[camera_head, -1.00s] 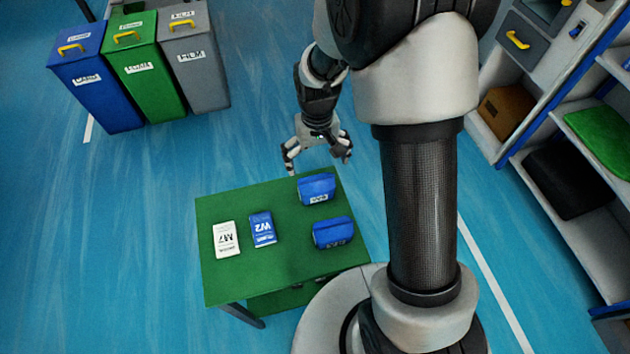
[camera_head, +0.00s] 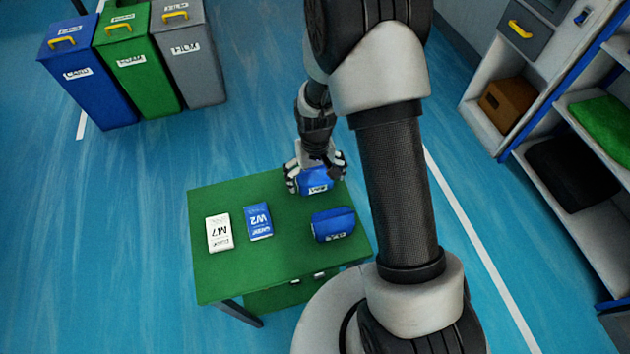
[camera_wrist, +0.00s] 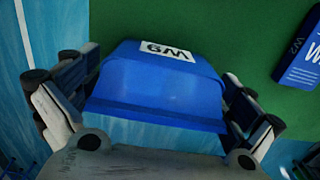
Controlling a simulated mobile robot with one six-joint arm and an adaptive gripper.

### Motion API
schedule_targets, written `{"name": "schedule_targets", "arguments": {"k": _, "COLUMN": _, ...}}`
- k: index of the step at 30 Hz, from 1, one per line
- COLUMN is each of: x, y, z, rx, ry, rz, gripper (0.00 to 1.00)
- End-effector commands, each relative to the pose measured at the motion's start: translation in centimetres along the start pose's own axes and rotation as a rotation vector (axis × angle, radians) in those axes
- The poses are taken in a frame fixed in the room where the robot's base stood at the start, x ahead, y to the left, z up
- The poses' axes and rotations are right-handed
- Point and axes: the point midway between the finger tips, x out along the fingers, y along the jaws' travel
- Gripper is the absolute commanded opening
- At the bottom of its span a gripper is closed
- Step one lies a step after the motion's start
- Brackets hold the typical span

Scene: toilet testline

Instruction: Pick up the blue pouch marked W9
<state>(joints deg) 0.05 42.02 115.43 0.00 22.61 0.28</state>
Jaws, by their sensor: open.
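The blue pouch marked W9 (camera_head: 316,180) stands at the back right of the green table (camera_head: 222,276). Its label reads upside down in the wrist view, where the pouch (camera_wrist: 160,88) fills the middle. My gripper (camera_head: 316,176) is down at this pouch and open, with one finger on each side of it. In the wrist view the fingers of my gripper (camera_wrist: 160,80) flank the pouch's left and right sides. I cannot tell whether they touch it. A similar blue pouch (camera_head: 333,224) stands nearer; its label is too small to read.
A flat blue pack marked W2 (camera_head: 258,222) and a white pack marked M7 (camera_head: 219,233) lie on the table's left half. Blue (camera_head: 85,85), green (camera_head: 135,70) and grey (camera_head: 188,60) bins stand at the back left. Shelves (camera_head: 575,160) are on the right.

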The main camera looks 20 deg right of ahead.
Motion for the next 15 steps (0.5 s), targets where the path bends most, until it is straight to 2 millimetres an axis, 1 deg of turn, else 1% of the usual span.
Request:
{"name": "schedule_targets", "arguments": {"k": 1, "x": 0.30, "y": 0.00, "z": -0.05, "rx": 0.000, "ry": 0.001, "rz": 0.000, "gripper": 1.00}}
{"name": "schedule_targets", "arguments": {"k": 6, "x": 0.15, "y": -0.01, "z": -0.06, "rx": 0.000, "ry": 0.002, "rz": 0.000, "gripper": 1.00}}
{"name": "schedule_targets", "arguments": {"k": 15, "x": 0.15, "y": -0.01, "z": -0.04, "rx": 0.000, "ry": 0.001, "rz": 0.000, "gripper": 0.81}}
